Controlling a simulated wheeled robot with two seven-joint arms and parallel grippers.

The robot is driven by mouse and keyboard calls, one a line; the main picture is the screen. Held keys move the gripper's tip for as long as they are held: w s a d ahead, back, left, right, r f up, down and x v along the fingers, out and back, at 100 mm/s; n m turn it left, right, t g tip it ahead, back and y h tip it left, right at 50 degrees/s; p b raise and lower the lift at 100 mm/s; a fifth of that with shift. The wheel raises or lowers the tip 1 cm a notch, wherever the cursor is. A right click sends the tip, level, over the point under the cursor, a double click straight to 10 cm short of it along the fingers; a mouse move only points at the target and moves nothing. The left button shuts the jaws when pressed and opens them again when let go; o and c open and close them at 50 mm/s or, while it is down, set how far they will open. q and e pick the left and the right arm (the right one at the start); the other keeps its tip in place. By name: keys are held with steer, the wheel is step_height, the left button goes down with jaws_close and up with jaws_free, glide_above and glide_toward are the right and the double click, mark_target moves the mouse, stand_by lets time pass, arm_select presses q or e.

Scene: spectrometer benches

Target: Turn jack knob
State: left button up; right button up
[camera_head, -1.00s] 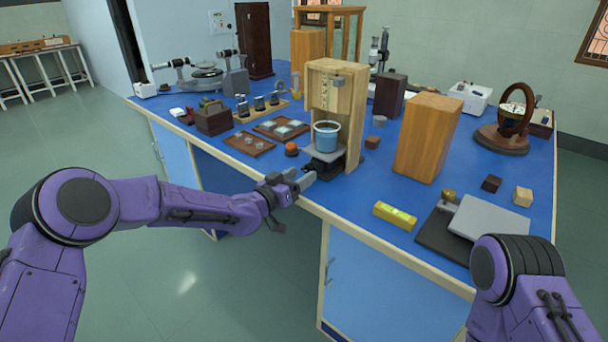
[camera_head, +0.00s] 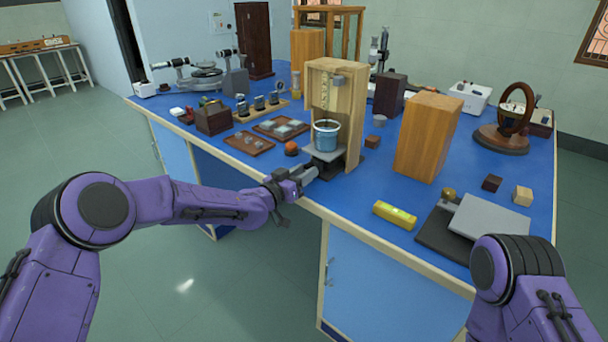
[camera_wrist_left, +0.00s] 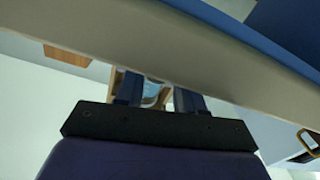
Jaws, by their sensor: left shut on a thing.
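The small jack has a grey top plate (camera_head: 322,154) and a dark base, and stands at the front of an open wooden case (camera_head: 350,140). A blue beaker (camera_head: 326,136) stands upright on its plate. My left gripper (camera_head: 308,176) reaches over the table's front edge, with its fingertips at the jack's front left side. It is shut on the jack knob, which the fingers hide. In the left wrist view its two fingers (camera_wrist_left: 158,97) show, with part of the wooden case and something blue between them. My right gripper is out of view.
A yellow level (camera_head: 394,215) and a grey plate on a dark base (camera_head: 490,228) lie to the right. A wooden block (camera_head: 428,138) stands behind them. An orange ball (camera_head: 291,148) and brown trays (camera_head: 249,143) lie left of the case. The table edge passes close under my left gripper.

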arm_select(q)
steer(key=m+b, duration=0.1)
steer(key=m, duration=0.1)
steer(key=shift+f+m+b, duration=0.15)
steer(key=shift+m+b, duration=0.15)
steer(key=shift+b, duration=0.1)
steer(key=shift+m+b, duration=1.1)
steer(key=shift+m, duration=0.7)
steer(key=o, duration=1)
steer(key=shift+o, duration=0.2)
steer(key=shift+s, duration=0.1)
